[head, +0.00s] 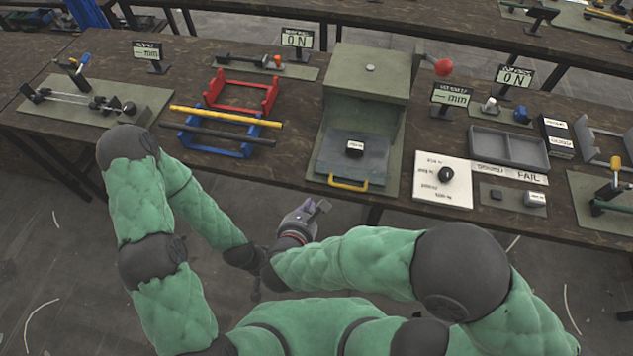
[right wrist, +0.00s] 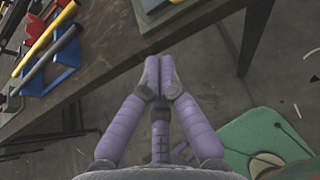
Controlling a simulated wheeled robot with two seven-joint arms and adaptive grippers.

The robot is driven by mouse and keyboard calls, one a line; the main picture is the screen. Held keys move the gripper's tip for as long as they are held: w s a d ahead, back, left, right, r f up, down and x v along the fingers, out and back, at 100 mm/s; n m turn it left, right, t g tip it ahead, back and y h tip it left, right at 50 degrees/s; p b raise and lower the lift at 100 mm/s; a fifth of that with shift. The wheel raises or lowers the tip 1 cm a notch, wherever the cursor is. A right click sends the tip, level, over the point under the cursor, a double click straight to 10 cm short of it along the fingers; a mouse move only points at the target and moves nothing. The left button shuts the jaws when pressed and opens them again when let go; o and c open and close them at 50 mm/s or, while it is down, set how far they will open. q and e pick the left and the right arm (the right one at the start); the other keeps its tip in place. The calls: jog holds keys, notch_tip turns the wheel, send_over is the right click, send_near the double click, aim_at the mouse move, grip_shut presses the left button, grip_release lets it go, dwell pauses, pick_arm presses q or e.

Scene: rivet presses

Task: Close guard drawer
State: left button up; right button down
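The guard drawer (head: 376,160) is a grey tray pulled out of the front of a grey-green press (head: 368,75). Its yellow handle (head: 348,183) faces the table's front edge. A small black part with a white label (head: 355,149) sits on the drawer. My right gripper (head: 323,206) is in front of the table edge, below and slightly left of the handle, apart from it. In the right wrist view its purple fingers (right wrist: 158,70) meet at the tips with nothing between them. My left gripper (head: 256,290) hangs low near the right forearm, mostly hidden and dark.
A red and blue rack (head: 215,147) with yellow and black bars stands left of the press. A white card with a black knob (head: 446,175) and a grey divided tray (head: 508,148) are to the right. A red-balled lever (head: 443,68) sticks out beside the press.

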jog(key=x, duration=0.3)
jog(key=b+x, duration=0.1)
jog(key=x, duration=0.2)
jog(key=r+b+x, duration=0.1)
jog(key=x, duration=0.2)
jog(key=shift+w+d+f, duration=0.1)
jog(key=shift+w+f, duration=0.1)
jog(key=shift+w, duration=0.3)
jog(key=shift+w+d+r+b, duration=0.1)
jog(key=shift+w+d+b, duration=0.1)
jog(key=shift+w+b, duration=0.4)
jog(key=shift+w, duration=0.15)
jog(key=b, duration=0.4)
send_near(330, 140)
jog(key=shift+s+a+f, duration=0.1)
jog(key=shift+s+f, duration=0.05)
jog(key=shift+f, duration=0.4)
jog(key=shift+s+f, duration=0.15)
jog(key=shift+f, duration=0.35)
jog(key=w, duration=0.2)
jog(key=w+d+b, duration=0.1)
jog(key=w, duration=0.2)
jog(key=w+d+b, duration=0.1)
jog(key=w, duration=0.2)
jog(key=shift+w+d+r, duration=0.15)
jog(key=shift+w+r, duration=0.15)
jog(key=shift+r, duration=0.05)
jog(key=shift+d+r, duration=0.1)
